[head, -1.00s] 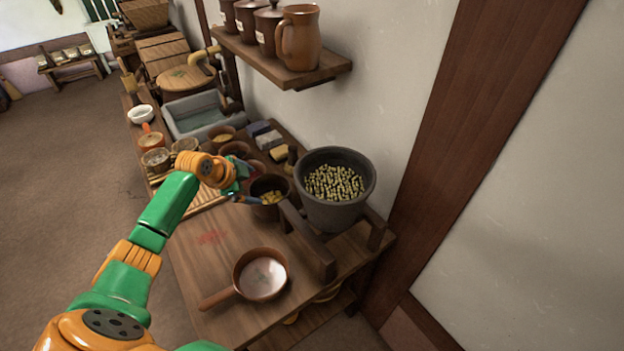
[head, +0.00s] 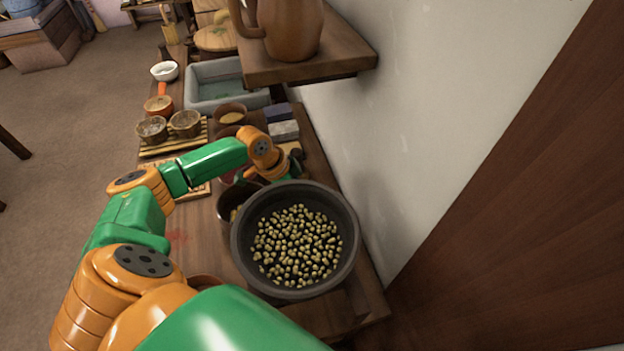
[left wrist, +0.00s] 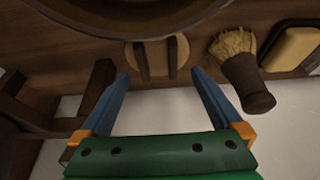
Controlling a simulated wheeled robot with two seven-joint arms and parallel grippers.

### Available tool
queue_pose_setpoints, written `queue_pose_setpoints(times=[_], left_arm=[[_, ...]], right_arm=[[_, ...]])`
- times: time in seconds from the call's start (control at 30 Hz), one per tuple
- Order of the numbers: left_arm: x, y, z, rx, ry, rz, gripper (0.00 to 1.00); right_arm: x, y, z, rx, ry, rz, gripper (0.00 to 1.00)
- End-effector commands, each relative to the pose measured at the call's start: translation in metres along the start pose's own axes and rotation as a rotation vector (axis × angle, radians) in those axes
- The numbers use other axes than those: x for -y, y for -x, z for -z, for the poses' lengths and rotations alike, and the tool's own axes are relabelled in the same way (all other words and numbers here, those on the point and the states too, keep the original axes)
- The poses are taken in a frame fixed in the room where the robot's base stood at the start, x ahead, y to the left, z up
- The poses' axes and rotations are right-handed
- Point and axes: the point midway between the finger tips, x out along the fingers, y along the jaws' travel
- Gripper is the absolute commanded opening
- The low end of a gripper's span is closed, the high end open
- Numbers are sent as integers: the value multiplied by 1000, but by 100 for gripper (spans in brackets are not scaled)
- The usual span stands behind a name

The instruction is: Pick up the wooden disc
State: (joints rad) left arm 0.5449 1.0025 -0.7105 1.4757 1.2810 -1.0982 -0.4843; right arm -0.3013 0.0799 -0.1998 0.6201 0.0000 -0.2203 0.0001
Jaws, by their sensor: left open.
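A pale round wooden disc (left wrist: 157,68) with two dark upright bars across it shows in the left wrist view, against a brown wooden surface; it looks like the wooden disc. My left gripper (left wrist: 160,76) is open, with one blue finger on each side of the disc's lower part and nothing between them touching it that I can see. In the head view my left arm reaches behind the dark pot, and the pot's rim hides the fingers. I cannot make out this disc in the head view. My right gripper is not in view.
The dark pot (head: 343,262) of greenish pellets stands close by the left wrist. A brush (left wrist: 243,70) and a pale block (left wrist: 293,48) lie right of the disc in the wrist view. The shelf (head: 345,62) and white wall (head: 430,130) bound the right side.

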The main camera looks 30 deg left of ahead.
Motion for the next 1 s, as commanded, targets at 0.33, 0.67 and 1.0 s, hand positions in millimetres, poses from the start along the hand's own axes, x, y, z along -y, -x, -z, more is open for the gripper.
queue_pose_setpoints(times=[0.33,0.67,1.0], left_arm=[[-3,-40,0,0,-2,1,100],[-3,-39,0,0,-2,1,38],[-2,-32,3,-2,-2,2,16]], right_arm=[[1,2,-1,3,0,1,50],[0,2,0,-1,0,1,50],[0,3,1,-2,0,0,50]])
